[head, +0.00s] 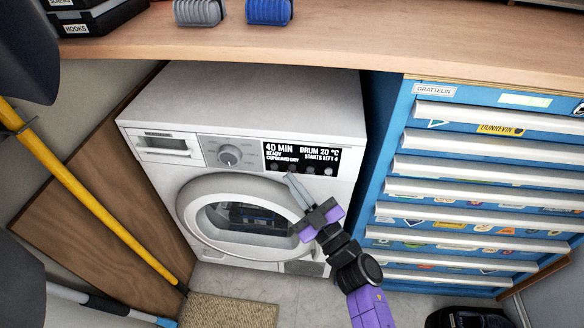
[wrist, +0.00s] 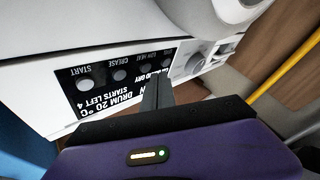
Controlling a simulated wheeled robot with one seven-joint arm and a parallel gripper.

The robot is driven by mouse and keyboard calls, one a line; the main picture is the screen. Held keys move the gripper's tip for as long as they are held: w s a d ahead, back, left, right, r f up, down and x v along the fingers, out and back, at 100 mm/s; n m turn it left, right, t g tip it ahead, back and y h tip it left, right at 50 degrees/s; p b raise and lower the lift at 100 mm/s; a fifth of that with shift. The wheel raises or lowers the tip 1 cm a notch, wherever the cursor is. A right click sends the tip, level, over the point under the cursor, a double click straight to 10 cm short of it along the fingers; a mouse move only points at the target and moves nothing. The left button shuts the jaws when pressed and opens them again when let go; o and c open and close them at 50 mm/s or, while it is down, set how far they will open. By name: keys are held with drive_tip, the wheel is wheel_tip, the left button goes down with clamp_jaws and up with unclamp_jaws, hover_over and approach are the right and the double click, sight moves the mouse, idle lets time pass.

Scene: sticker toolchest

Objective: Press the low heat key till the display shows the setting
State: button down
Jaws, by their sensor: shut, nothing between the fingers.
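The dryer's black display panel (head: 300,158) reads "40 MIN", "READY", "CUPBOARD DRY", "DRUM 20 °C" and "STARTS LEFT 4". It shows no low heat line that I can read. Round keys run along the panel. The low heat key (wrist: 146,66) shows upside down in the wrist view, beside the crease key (wrist: 119,75) and the start key (wrist: 85,84). My gripper (head: 290,177) is shut and empty, its tips close to the low heat key in the head view. In the wrist view my fingertips (wrist: 159,79) look near that key; I cannot tell whether they touch.
The white dryer (head: 250,95) has a programme dial (head: 229,155) left of the panel and a round door below. A wooden worktop (head: 330,45) overhangs it. A blue drawer chest (head: 395,150) stands to the right. A yellow-handled tool (head: 90,215) leans at the left.

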drive_tip(key=shift+w, duration=0.1)
idle(0.7)
drive_tip(key=shift+w, duration=0.35)
drive_tip(key=shift+w, duration=0.35)
idle(0.7)
drive_tip(key=shift+s, duration=0.1)
drive_tip(key=shift+s+p, duration=0.4)
drive_tip(key=shift+s, duration=0.3)
drive_tip(key=shift+s, duration=0.1)
drive_tip(key=shift+s+p, duration=1.05)
drive_tip(key=shift+s, duration=1.35)
